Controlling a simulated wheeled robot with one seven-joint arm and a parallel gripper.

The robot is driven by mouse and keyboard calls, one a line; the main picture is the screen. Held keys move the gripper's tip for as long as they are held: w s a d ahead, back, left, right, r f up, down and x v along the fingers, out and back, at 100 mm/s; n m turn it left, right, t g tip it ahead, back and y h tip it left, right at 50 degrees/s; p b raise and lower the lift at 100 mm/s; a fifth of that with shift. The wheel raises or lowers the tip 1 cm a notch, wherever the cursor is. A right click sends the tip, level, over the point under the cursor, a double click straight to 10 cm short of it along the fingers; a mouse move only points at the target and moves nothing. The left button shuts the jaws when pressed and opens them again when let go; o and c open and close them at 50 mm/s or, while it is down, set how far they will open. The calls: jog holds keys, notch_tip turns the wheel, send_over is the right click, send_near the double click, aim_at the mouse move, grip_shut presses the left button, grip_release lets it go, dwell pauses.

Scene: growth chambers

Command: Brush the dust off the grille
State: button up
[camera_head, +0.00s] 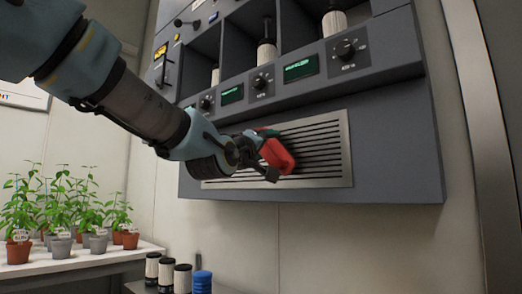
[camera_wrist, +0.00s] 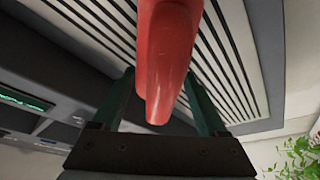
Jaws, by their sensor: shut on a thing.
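The grille (camera_head: 325,152) is a light metal plate with dark horizontal slots, low on the front of the grey cabinet. It also fills the upper part of the wrist view (camera_wrist: 232,55). My gripper (camera_head: 258,156) is in front of the grille's middle and is shut on a red brush (camera_head: 277,155). In the wrist view the rounded red handle (camera_wrist: 168,60) stands between the two fingers and points toward the camera. The brush's bristles are hidden, so I cannot tell whether they touch the slots. Dust on the grille cannot be made out.
Above the grille are knobs (camera_head: 346,48), small green displays (camera_head: 299,67) and open bays with white cylinders (camera_head: 334,22). Potted plants (camera_head: 60,215) stand on a white table at left. Several black-and-white canisters (camera_head: 166,272) and a blue one (camera_head: 202,282) stand below.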

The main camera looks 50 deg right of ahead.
aim_at(277, 145)
jog(key=shift+s+a+b, duration=0.1)
jog(key=shift+s+b, duration=0.45)
jog(key=shift+s, duration=1)
jog(key=shift+f, duration=0.1)
jog(key=shift+b, duration=0.35)
jog(key=shift+w, duration=0.95)
jog(key=w+d+p, duration=0.1)
jog(key=w+p, duration=0.6)
jog(key=w, duration=1.2)
jog(key=shift+d, duration=0.2)
jog(key=shift+a, duration=0.1)
jog(key=shift+w+a+p, duration=0.15)
jog(key=shift+a+p, duration=0.2)
jog(key=shift+a, duration=2.6)
